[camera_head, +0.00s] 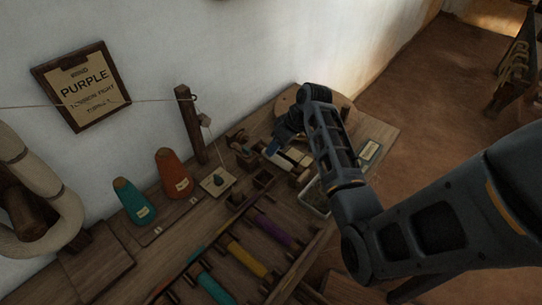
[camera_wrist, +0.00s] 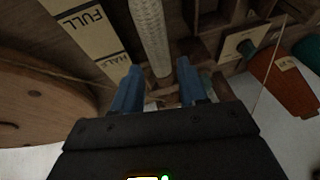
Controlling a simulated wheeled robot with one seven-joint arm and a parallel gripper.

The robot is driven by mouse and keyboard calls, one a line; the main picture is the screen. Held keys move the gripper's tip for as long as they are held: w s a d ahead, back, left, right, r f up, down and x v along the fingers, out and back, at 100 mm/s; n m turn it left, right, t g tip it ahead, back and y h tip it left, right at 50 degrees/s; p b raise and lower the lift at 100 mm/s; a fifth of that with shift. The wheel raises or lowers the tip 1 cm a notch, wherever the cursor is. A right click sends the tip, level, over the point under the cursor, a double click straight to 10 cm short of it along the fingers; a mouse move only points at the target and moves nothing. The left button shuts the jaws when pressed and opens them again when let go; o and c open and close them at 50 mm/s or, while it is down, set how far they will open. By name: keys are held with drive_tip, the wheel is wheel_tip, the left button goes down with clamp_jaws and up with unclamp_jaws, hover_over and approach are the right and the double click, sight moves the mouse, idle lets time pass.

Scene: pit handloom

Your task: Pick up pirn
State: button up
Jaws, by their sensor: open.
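My gripper (camera_head: 272,148) is over the back of the bench in the head view. In the wrist view its two blue fingers (camera_wrist: 158,67) are open with a gap between them. A pale, woven-looking cylinder (camera_wrist: 150,32) runs from the top of the wrist view towards this gap; it may be a pirn, but I cannot tell, nor whether the fingers touch it. In the head view, purple (camera_head: 272,229), yellow (camera_head: 248,260) and teal (camera_head: 214,288) wound rods lie in a wooden rack at the front, apart from my gripper.
A teal cone (camera_head: 134,202) and an orange cone (camera_head: 174,175) stand left of a wooden post (camera_head: 191,124). A PURPLE sign (camera_head: 84,88) hangs on the wall. A FULL/HALF card (camera_wrist: 85,28) and a round wooden disc (camera_wrist: 38,105) are near my gripper.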

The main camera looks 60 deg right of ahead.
drive_tip(key=shift+x, duration=1.75)
drive_tip(key=shift+s, duration=0.15)
clamp_jaws()
